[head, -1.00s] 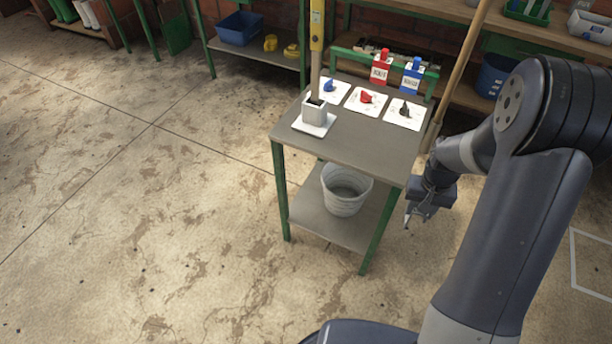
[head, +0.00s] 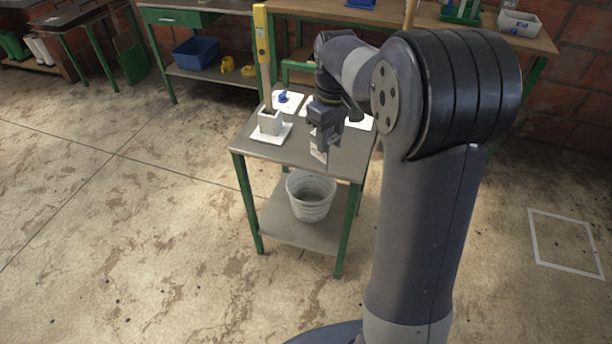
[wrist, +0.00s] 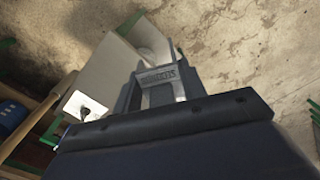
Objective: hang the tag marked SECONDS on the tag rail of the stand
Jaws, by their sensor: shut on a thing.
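My gripper (head: 320,146) is above the stand's grey top and shut on a pale tag (head: 319,153). In the wrist view the tag (wrist: 160,76) sits between the fingers, with dark lettering too small to read for certain. The stand (head: 250,146) is a grey table with green legs. The left part of its green tag rail (head: 293,66) shows at the back edge. My arm hides the rest of the rail and any tags on it.
A grey cup (head: 269,122) stands on a white card at the left of the top, beside a yellow-topped upright post (head: 262,40). A blue piece lies on a white card (head: 289,102) behind it. A white bucket (head: 311,196) is on the lower shelf.

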